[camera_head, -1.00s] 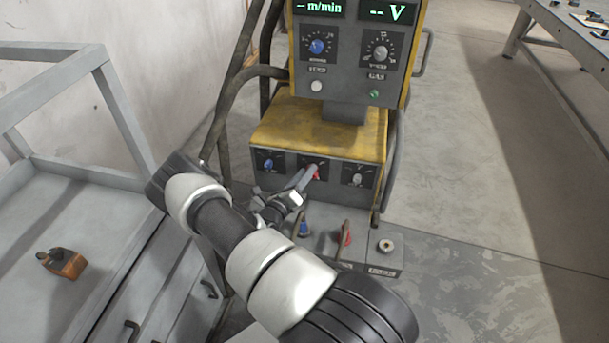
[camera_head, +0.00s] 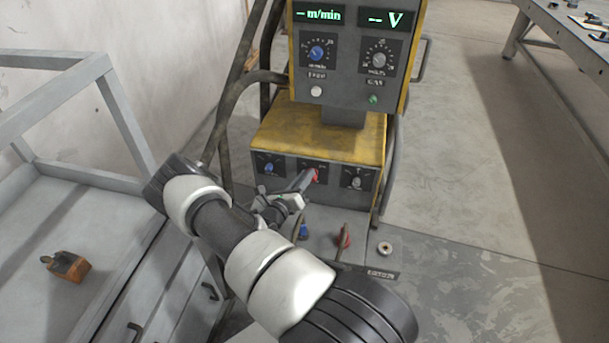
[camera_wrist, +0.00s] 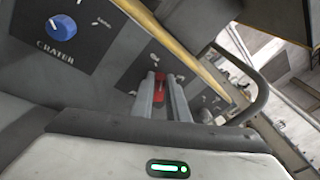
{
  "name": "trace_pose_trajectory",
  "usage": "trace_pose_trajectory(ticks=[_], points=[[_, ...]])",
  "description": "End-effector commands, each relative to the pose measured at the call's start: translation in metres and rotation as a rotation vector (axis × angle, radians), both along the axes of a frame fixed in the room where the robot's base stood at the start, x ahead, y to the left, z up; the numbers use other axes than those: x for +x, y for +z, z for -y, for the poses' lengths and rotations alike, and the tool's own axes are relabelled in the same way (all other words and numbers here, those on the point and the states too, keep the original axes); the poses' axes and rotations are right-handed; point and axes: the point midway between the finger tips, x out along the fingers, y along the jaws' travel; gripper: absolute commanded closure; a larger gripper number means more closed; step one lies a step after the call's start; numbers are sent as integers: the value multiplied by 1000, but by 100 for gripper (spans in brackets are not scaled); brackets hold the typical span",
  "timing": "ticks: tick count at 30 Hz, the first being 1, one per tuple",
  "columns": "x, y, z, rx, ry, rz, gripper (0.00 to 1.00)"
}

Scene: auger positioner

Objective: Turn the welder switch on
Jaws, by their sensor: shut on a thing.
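The welder (camera_head: 340,140) is a yellow and grey machine with two lit displays reading "– m/min" and "-- V". Its switch is a red knob (camera_head: 316,176) in the middle of the lower panel, between a blue knob and a grey knob. In the wrist view the red switch (camera_wrist: 160,84) shows between the fingertips, with an "On" mark above it on the dark plate. My gripper (camera_head: 308,178) reaches the panel from the lower left and is shut on the red switch. It also shows in the wrist view (camera_wrist: 161,88). The fingers hide part of the switch.
The blue CRATER knob (camera_wrist: 62,38) is left of the switch. A grey knob (camera_head: 357,182) is to its right. Red (camera_head: 345,240) and blue (camera_head: 303,230) connectors stick up below the panel. A grey cart (camera_head: 100,215) stands at left, with an orange block (camera_head: 70,267).

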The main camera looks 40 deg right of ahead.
Motion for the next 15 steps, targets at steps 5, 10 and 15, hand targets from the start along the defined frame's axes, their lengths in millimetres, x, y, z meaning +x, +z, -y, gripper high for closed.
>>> trace_pose_trajectory(ticks=[5, 10, 15], points=[[-2, 8, 2, 102, 0, 119, 100], [-5, 10, 4, 207, 0, 241, 100], [-8, 12, 6, 313, -1, 365, 100]])
